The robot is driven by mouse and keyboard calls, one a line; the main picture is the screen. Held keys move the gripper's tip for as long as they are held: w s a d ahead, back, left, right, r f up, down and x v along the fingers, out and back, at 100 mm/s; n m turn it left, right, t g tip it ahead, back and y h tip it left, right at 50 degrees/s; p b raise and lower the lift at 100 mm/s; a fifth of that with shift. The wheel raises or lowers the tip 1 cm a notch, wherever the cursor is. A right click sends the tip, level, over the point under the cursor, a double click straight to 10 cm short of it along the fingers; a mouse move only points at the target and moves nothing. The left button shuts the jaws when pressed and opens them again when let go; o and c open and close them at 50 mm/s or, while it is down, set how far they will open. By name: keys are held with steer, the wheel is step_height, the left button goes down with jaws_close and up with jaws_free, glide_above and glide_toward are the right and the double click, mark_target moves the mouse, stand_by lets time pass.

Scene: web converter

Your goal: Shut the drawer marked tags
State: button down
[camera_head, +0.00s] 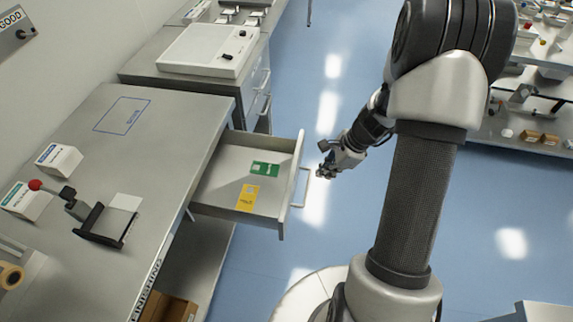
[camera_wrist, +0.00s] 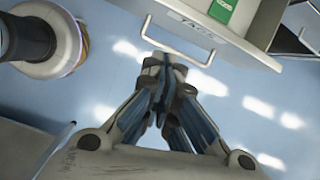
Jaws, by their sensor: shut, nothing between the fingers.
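The drawer (camera_head: 222,178) is pulled out from under the grey bench in the head view. A green tag card (camera_head: 265,169) and a yellow tag card (camera_head: 247,198) lie in it. Its front carries a bar handle (camera_head: 300,186). In the wrist view the drawer front (camera_wrist: 190,22) reads "TAGS" and the handle (camera_wrist: 178,52) shows below it. My gripper (camera_head: 324,172) is shut and empty, just outside the handle. In the wrist view its fingertips (camera_wrist: 163,62) are close to the handle; I cannot tell whether they touch it.
The bench top (camera_head: 165,150) holds white boxes (camera_head: 59,160) and a red-knobbed lever tool (camera_head: 80,209). A second cabinet with handles (camera_head: 262,95) stands behind the drawer. The blue floor (camera_head: 325,230) on the drawer's outer side is clear. Shelving (camera_head: 530,125) stands at right.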

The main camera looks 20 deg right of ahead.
step_height(320, 180, down, 3)
steer(key=s+d+m, duration=0.1)
steer(key=m, duration=0.1)
steer(key=b, duration=0.4)
glide_toward(307, 193)
steer(key=a+f, duration=0.1)
steer(key=f, duration=0.1)
steer(key=a+f, duration=0.1)
steer(key=f, duration=0.1)
steer(key=a+f, duration=0.1)
steer(key=a, duration=0.1)
steer(key=shift+f, duration=0.4)
steer(key=shift+w+a+m, duration=0.3)
steer(key=shift+w+a, duration=0.05)
steer(key=shift+a, duration=0.15)
steer(key=shift+a, duration=0.15)
